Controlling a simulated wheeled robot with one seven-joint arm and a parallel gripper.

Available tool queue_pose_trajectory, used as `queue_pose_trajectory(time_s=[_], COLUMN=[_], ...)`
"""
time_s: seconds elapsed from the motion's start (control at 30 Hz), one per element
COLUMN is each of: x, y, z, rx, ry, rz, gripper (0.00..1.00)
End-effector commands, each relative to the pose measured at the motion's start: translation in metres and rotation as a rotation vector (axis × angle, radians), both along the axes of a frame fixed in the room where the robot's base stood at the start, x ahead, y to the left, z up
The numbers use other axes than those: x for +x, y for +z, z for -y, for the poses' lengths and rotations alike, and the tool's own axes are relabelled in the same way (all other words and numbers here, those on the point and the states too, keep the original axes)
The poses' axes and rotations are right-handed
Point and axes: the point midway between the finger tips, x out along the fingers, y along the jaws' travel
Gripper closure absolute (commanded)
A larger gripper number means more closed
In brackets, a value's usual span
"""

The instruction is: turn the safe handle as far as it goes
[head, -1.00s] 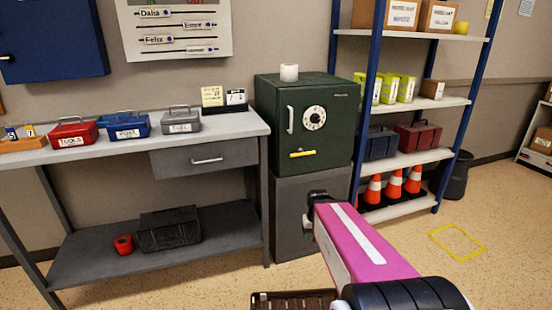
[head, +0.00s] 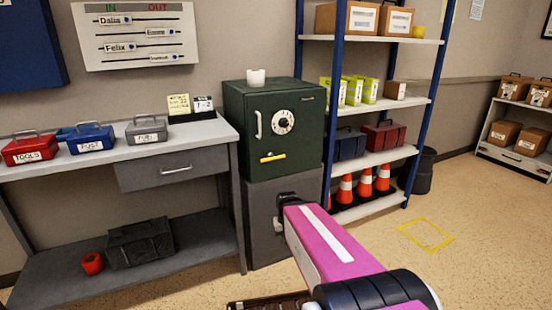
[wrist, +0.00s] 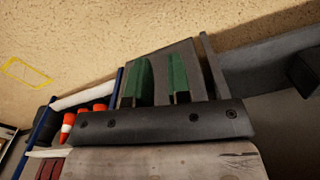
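The dark green safe (head: 290,154) stands on a grey cabinet between the workbench and the shelf rack. Its door is shut and carries a white round dial (head: 283,121), a pale upright bar (head: 259,125) at the left and a yellow handle (head: 273,157) lying about level below the dial. My gripper is at the end of my pink arm, in front of the grey cabinet and below the yellow handle, not touching it. In the wrist view my gripper (wrist: 161,62) shows two green fingers apart with nothing between them. The safe's handle is not recognisable in the wrist view.
A grey workbench (head: 190,146) with toolboxes stands left of the safe. A blue-post shelf rack (head: 385,159) with orange cones low down stands right. A white roll (head: 256,77) sits on the safe. The floor (head: 480,240) at the right is open.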

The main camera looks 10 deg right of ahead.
Motion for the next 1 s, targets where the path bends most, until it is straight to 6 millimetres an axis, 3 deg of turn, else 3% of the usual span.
queue_pose_trajectory(time_s=[0.17, 0.47, 1.0], x=[0.036, 0.121, 0.249], y=[0.019, 0.082, 0.233], z=[0.004, 0.020, 0.061], rx=[0.019, 0.060, 0.081], ry=[0.019, 0.079, 0.201], rz=[0.052, 0.196, 0.466], gripper=[1.00, 1.00, 1.00])
